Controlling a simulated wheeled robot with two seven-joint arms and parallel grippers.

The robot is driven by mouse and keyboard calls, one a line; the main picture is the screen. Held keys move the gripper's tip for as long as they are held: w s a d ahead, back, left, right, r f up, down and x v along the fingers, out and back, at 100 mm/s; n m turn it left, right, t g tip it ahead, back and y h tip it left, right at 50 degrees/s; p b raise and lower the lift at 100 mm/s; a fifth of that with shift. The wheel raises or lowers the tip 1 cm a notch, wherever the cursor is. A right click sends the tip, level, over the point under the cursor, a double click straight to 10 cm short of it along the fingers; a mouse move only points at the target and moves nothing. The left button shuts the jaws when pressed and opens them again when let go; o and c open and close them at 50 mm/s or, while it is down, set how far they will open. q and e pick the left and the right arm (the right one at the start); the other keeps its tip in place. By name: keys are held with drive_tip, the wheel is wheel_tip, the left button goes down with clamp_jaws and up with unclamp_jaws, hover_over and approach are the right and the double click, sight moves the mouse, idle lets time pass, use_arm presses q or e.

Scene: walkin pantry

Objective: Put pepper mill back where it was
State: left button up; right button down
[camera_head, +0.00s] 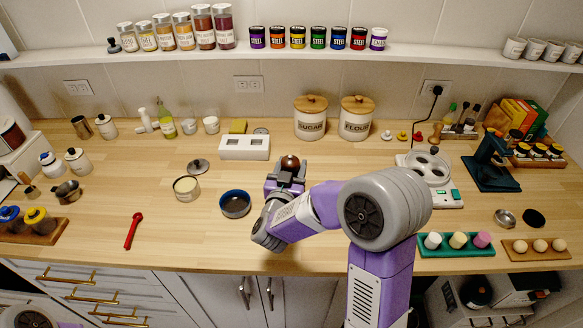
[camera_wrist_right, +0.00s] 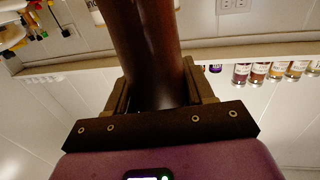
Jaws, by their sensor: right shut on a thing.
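The pepper mill is a dark brown, smooth cylinder. In the right wrist view the pepper mill (camera_wrist_right: 148,45) stands between the fingers and runs out of the top of the picture. In the head view only its rounded brown top (camera_head: 290,161) shows. My right gripper (camera_head: 287,176) is shut on it, over the middle of the counter, in front of the sugar canister. Its lower part is hidden by the gripper, so I cannot tell whether it touches the counter. My left gripper is not in view.
A white two-slot holder (camera_head: 230,155) stands just behind left of the gripper. A dark blue bowl (camera_head: 235,209) and an open tin (camera_head: 187,195) are to the left. Sugar (camera_head: 310,124) and flour (camera_head: 355,125) canisters stand behind. A white appliance (camera_head: 440,197) is at right.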

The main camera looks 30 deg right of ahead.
drive_tip(key=shift+f, duration=0.15)
drive_tip(key=shift+c, duration=2.1)
unclamp_jaws()
drive_tip(key=shift+a+r, duration=0.1)
drive_tip(key=shift+r, duration=0.15)
drive_tip(key=v, duration=1.1)
drive_tip(key=shift+s+a+b, duration=0.3)
drive_tip(key=shift+b, duration=0.15)
